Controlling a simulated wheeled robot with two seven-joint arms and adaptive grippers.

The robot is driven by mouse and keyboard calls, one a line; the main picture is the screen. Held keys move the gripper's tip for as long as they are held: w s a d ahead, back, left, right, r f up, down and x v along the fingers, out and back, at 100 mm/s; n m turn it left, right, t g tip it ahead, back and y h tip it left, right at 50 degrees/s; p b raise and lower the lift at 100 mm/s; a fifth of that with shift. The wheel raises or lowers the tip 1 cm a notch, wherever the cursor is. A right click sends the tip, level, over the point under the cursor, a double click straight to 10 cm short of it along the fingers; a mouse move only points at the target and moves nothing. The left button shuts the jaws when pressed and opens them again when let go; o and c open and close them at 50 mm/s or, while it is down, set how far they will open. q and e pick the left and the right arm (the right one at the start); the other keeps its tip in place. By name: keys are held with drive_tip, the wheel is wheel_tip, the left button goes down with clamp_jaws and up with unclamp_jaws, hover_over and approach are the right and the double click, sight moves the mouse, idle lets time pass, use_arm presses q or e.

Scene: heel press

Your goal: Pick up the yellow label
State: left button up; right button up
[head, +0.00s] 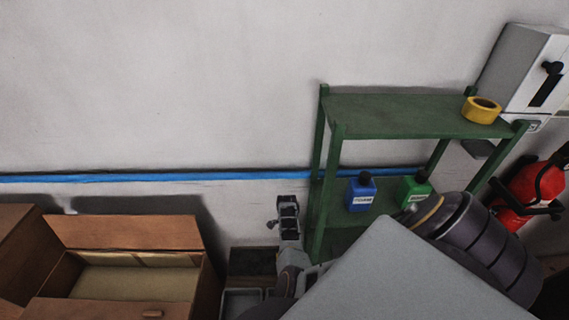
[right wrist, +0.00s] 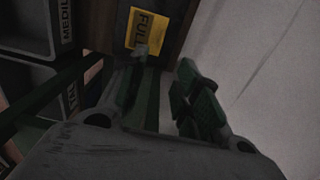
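The yellow label (right wrist: 146,28), printed "FULL", shows at the top of the right wrist view against a brown wooden surface (right wrist: 177,22). My right gripper (right wrist: 163,60) is open, its two fingers apart with nothing between them. Its left fingertip overlaps the label's lower edge in the picture; I cannot tell whether it touches. The label does not show in the head view. My left gripper cannot be made out there.
Grey bins (right wrist: 30,25) stand left of my right gripper; a pale surface lies right. In the head view, a green shelf (head: 400,115) holds yellow tape (head: 481,110), a blue bottle (head: 361,190) and a green bottle (head: 414,188). An open brown box (head: 125,232) stands left.

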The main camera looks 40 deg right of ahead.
drive_tip(key=shift+f+b, duration=1.3)
drive_tip(key=shift+f, duration=1.65)
drive_tip(key=shift+f+b, duration=1.2)
drive_tip(key=shift+f, duration=0.1)
drive_tip(key=shift+f, duration=0.15)
drive_tip(key=shift+s+a+f+b, duration=0.1)
drive_tip(key=shift+f+b, duration=2.35)
drive_tip(key=shift+b, duration=0.15)
clamp_jaws()
